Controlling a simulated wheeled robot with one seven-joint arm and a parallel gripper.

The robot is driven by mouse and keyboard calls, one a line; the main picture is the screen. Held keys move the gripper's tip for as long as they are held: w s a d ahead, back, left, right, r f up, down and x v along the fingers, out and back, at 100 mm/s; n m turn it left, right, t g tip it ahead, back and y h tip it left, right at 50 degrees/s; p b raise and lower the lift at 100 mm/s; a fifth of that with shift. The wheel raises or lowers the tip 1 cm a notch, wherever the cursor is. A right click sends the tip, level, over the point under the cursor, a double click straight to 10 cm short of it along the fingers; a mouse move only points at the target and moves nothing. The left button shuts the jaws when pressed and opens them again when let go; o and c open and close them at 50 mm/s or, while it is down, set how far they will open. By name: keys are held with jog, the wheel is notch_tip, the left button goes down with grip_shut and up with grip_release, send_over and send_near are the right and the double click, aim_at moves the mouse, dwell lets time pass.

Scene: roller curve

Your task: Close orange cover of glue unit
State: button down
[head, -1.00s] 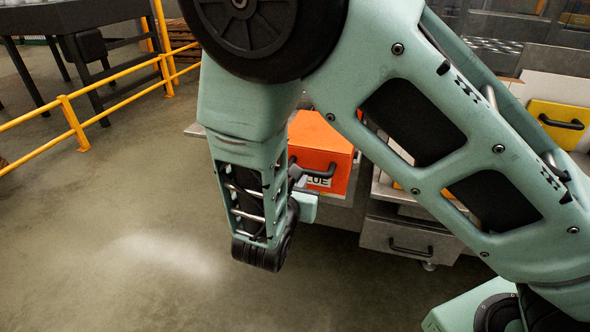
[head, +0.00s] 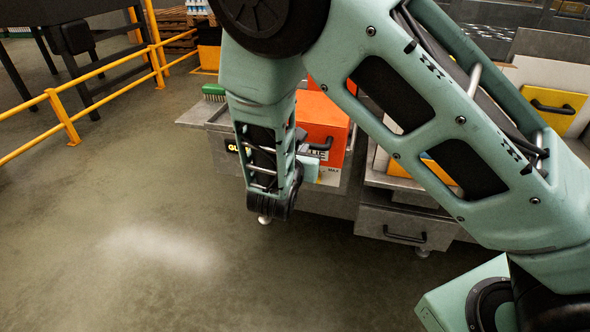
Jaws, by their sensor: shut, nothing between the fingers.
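The orange cover (head: 322,122) of the glue unit is a box-like lid with a dark handle (head: 318,146) on its front. It sits on the grey glue unit (head: 222,137), which carries partly hidden lettering. My arm hides the cover's left part, so I cannot tell how far open it is. My gripper (head: 312,170) shows as a small pale green part beyond my wrist, just below the handle in the picture. Its fingertips are mostly hidden, and I cannot tell whether it touches the cover. The gripper is shut, with nothing seen in it.
A green brush (head: 214,92) lies on the unit's left end. A yellow cover (head: 555,110) with a dark handle stands at the right. A grey drawer (head: 404,232) is below. A yellow railing (head: 62,118) runs along the left. The floor in front is clear.

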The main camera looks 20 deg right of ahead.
aim_at(315, 119)
jog(key=r+b+x, duration=0.1)
jog(key=x, duration=0.4)
jog(key=r+b+x, duration=0.1)
jog(key=x, duration=0.3)
jog(key=r+b+x, duration=0.1)
jog(key=x, duration=0.4)
jog(key=shift+w+d+r+b, duration=0.15)
jog(key=shift+w+d+b, duration=0.2)
jog(key=shift+w, duration=0.25)
jog(key=shift+r, duration=0.1)
